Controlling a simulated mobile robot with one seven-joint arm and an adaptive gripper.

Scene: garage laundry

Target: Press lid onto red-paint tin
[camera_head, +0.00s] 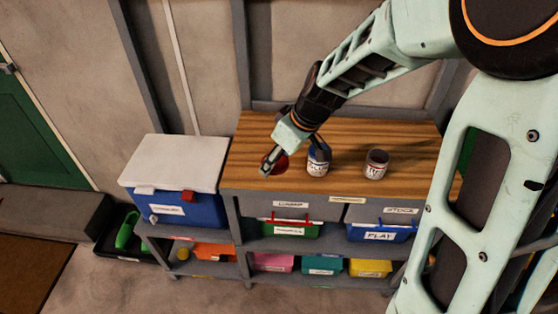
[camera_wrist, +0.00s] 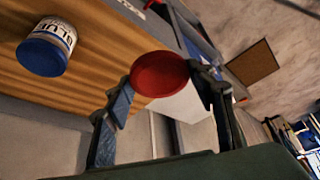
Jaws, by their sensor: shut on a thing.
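My gripper (camera_head: 267,168) is shut on a red round lid (camera_head: 281,162) near the left end of the wooden bench top (camera_head: 248,145). In the wrist view the lid (camera_wrist: 160,74) sits between the two fingertips of my gripper (camera_wrist: 168,76). A grey tin (camera_head: 376,164) with a white and red label stands upright on the bench to the right; its top looks open and dark. A tin with a blue lid (camera_head: 318,159) stands between it and my gripper; it also shows in the wrist view (camera_wrist: 47,47), labelled as blue.
A blue cooler (camera_head: 190,210) with a white top stands left of the bench. Labelled drawers and coloured bins, among them a yellow bin (camera_head: 369,268), fill the shelves below. The bench top right of the grey tin is clear. The wall rises behind the bench.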

